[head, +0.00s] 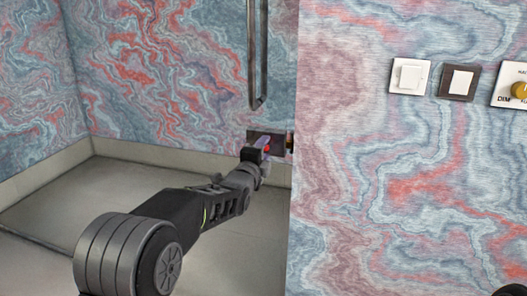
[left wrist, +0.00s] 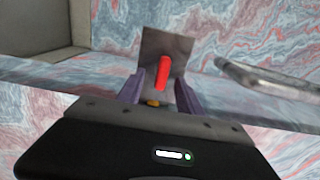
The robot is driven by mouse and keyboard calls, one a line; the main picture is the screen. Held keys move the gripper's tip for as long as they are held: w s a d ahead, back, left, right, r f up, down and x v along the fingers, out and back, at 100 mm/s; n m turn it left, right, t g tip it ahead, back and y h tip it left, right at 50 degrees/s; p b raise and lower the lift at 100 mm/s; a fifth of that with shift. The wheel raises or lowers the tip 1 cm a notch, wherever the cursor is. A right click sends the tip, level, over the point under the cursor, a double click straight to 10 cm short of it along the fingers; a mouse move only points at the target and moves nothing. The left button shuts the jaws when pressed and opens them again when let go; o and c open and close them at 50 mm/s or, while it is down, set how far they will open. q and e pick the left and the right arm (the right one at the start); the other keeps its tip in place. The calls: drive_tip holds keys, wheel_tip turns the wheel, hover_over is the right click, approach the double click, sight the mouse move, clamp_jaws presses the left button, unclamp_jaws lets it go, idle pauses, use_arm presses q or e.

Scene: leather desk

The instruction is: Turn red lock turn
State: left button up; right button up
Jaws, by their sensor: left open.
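The red lock turn (left wrist: 162,73) is a small red bar, close to upright in the left wrist view, on a dark metal plate (left wrist: 180,47). In the head view a bit of the red turn (head: 267,148) shows at the wall edge, mostly hidden by my gripper. My left gripper (left wrist: 160,92) is open, with its two purple fingers on either side of the lower part of the red turn. I cannot tell whether the fingers touch it.
A long metal handle (head: 257,60) hangs above the lock, and it also shows in the left wrist view (left wrist: 265,78). A white switch (head: 409,76), a dark-framed switch (head: 459,82) and a dimmer with a yellow knob (head: 520,91) are on the right wall. The floor at left is clear.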

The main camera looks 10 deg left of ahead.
use_arm(q)
drive_tip(key=shift+s, duration=0.1)
drive_tip(key=s, duration=0.7)
drive_tip(key=shift+s+a, duration=0.25)
drive_tip(key=shift+s, duration=0.1)
